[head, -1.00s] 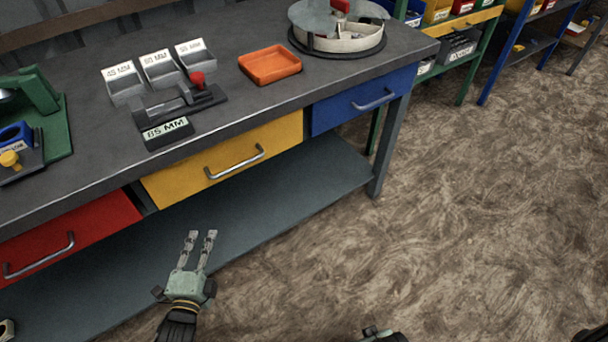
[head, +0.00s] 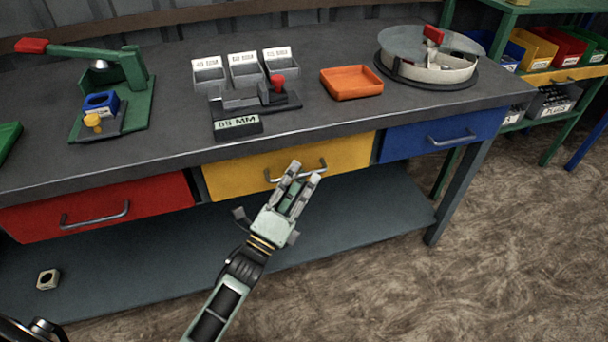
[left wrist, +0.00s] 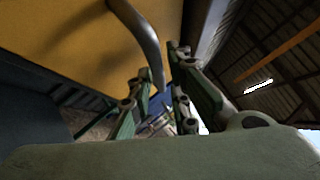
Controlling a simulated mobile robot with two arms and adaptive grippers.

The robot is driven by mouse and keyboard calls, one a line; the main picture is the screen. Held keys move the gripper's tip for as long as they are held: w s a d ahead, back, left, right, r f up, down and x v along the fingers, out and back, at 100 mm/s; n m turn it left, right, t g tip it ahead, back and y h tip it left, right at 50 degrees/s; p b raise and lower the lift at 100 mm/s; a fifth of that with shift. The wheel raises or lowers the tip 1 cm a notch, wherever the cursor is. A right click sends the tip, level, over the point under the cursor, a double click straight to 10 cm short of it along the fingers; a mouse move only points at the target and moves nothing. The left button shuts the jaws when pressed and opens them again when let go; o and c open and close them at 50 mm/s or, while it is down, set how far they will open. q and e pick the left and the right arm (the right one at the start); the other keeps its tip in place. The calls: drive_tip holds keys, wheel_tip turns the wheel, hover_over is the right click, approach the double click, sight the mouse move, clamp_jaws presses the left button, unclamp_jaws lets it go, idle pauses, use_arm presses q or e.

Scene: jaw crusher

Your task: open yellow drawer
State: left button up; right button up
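The yellow drawer (head: 240,175) is in the middle of the bench front, between a red and a blue drawer, and looks closed. Its grey bar handle (head: 270,174) is partly hidden by my left gripper (head: 305,172), which is at the handle with its two fingers apart. In the left wrist view the yellow front (left wrist: 70,35) fills the upper left. The curved handle (left wrist: 143,38) runs down to between the tips of the open fingers (left wrist: 161,65). I cannot tell whether they touch it.
The red drawer (head: 150,203) is to the left and the blue drawer (head: 400,145) to the right. The bench top (head: 330,118) holds bins, an orange tray (head: 351,81) and a green press (head: 125,85). A small square part (head: 48,279) lies on the lower shelf (head: 150,270).

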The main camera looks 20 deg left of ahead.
use_arm(q)
drive_tip(key=shift+w+d+r, duration=0.2)
drive_tip(key=shift+w+r, duration=0.05)
drive_tip(key=shift+w, duration=0.35)
clamp_jaws()
